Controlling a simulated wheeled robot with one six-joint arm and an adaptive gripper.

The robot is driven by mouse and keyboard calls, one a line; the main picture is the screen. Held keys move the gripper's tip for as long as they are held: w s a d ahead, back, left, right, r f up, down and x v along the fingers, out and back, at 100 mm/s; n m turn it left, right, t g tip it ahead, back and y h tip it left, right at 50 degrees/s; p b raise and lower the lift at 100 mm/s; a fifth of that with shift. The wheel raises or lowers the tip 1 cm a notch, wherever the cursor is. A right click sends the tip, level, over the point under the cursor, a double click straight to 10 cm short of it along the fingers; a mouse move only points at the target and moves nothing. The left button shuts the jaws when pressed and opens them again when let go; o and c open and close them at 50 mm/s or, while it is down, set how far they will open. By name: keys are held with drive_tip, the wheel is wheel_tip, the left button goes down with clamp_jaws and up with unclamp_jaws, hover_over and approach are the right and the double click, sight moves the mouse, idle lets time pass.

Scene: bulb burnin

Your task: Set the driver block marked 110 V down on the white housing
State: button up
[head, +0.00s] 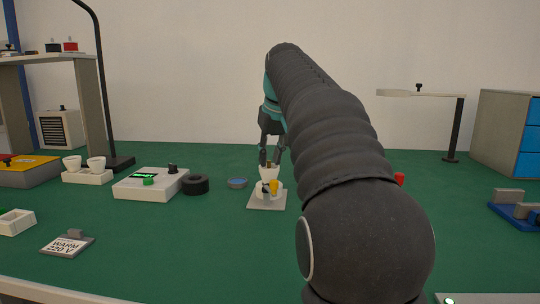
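My gripper (270,158) points down over a small white cup-shaped piece (269,173) near the middle of the table. Its fingertips are at the top of this piece, around a small brownish part; whether they grip it is too small to tell. Below is a low white round part (260,189) with a yellow piece (274,187) at its front, on a light grey square plate (267,203). I cannot tell which white part is the housing. No 110 V marking is readable. A grey plate at the front left reads WARM 220 V (67,246).
A white box with a green display (150,186), a black ring (195,185) and a blue-topped disc (237,183) stand left of my gripper. My arm hides much of the right-centre table.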

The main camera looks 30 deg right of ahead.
idle(0.3)
drive_tip(key=v, duration=1.2)
idle(0.4)
